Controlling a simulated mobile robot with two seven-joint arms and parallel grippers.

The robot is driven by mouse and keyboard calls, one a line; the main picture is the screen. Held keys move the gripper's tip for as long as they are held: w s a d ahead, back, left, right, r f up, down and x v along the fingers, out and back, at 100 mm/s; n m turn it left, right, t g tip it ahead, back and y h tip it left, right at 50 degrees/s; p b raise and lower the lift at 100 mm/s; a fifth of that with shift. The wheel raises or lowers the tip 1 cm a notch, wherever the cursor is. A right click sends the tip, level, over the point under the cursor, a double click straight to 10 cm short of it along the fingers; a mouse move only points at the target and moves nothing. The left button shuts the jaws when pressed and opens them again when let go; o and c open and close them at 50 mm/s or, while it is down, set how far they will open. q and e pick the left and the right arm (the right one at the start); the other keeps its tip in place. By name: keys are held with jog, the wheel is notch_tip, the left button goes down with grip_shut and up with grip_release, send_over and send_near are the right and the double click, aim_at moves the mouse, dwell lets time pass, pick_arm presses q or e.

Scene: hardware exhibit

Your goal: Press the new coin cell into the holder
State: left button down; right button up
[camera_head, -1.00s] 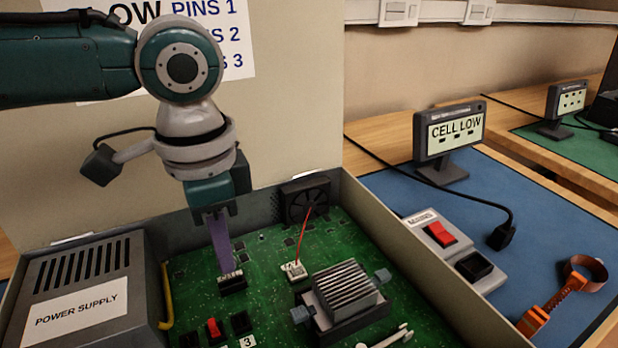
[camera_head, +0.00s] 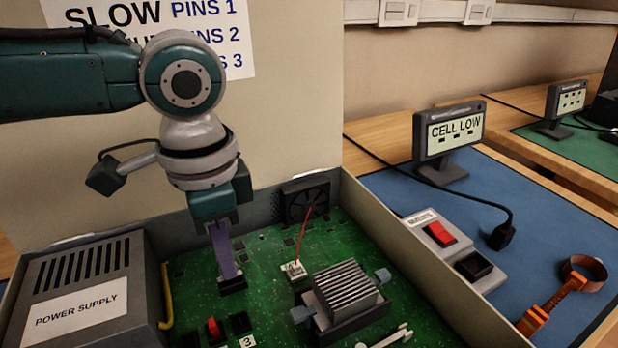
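My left gripper (camera_head: 228,272) comes down from the upper left over the green circuit board (camera_head: 285,238). A narrow purple piece (camera_head: 222,250) points down from its lower end. I cannot tell whether this piece is the fingers or something held. Its tip is at a small black block (camera_head: 233,289) on the board, and seems to touch it. I cannot tell whether this block is the coin cell holder. No coin cell can be made out. The display (camera_head: 454,130) on the right reads CELL LOW. My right gripper is not in view.
The board lies in an open grey case (camera_head: 440,262). A power supply (camera_head: 82,300) stands left, a fan (camera_head: 305,204) at the back, a finned heatsink (camera_head: 346,288) to the right. A red wire (camera_head: 303,235) runs from the fan. Mains switches (camera_head: 440,234) and an orange strap (camera_head: 565,292) lie outside.

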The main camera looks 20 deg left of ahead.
pick_arm(q)
jog(key=shift+f+b, duration=0.55)
jog(key=shift+f, duration=0.5)
dwell(0.9)
jog(key=shift+f, duration=0.15)
jog(key=c, duration=1)
grip_release()
jog(key=shift+a, duration=0.1)
